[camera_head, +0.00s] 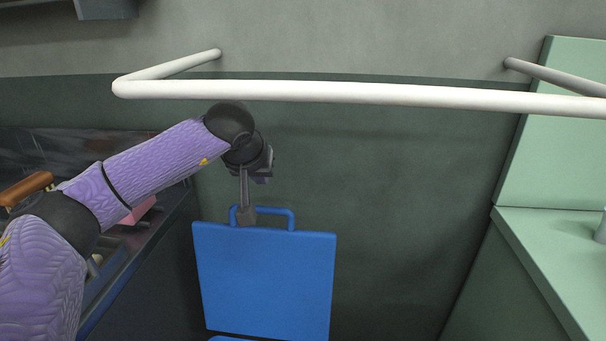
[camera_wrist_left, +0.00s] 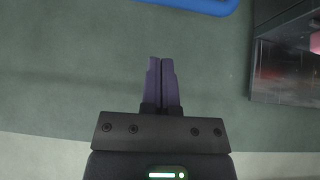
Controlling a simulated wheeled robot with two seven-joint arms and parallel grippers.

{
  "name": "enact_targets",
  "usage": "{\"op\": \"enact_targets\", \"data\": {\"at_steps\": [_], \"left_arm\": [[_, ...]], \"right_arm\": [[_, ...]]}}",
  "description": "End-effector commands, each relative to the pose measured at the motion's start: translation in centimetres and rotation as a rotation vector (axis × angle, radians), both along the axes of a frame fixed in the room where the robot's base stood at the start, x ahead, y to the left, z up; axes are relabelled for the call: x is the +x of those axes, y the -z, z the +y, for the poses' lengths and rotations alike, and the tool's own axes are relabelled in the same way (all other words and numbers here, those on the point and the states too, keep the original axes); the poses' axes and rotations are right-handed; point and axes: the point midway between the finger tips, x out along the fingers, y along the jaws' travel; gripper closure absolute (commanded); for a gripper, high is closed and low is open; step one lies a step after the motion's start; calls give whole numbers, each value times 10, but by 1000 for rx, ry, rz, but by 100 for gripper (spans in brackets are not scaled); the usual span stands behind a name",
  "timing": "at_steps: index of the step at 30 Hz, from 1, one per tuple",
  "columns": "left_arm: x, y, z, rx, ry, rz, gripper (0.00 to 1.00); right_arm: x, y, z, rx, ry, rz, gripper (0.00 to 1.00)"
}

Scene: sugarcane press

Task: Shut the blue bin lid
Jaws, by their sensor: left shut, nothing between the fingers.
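The blue bin lid (camera_head: 265,279) stands raised, nearly upright, in the lower middle of the head view, with a blue loop handle (camera_head: 291,215) on its top edge. A small strip of the blue bin (camera_head: 228,339) shows at the bottom edge below it. My left gripper (camera_head: 246,219) points down at the lid's top edge, in front of part of the handle. I cannot tell whether it touches. In the left wrist view its fingers (camera_wrist_left: 162,66) are together and empty, and a blue edge (camera_wrist_left: 205,4) shows at the top. My right gripper is not in view.
A white rail (camera_head: 350,93) runs across the head view above the lid. A dark counter (camera_head: 135,245) with a brown-handled item and a pink block stands at left. A pale green unit (camera_head: 553,235) stands at right. The space right of the lid is clear.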

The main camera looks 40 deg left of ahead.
Motion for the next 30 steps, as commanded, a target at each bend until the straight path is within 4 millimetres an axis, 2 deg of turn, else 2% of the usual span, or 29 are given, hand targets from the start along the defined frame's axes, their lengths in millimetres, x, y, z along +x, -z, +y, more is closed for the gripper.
{"op": "enact_targets", "data": {"at_steps": [3,8,23,27,30], "left_arm": [[-3,-7,7,52,6,3,100],[4,4,10,49,7,4,100],[54,81,36,45,6,7,100],[30,76,25,50,9,3,100],[20,74,19,47,7,2,100]], "right_arm": [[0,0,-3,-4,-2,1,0],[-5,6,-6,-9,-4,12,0],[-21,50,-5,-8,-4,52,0],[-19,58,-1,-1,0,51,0],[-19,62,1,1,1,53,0]]}}
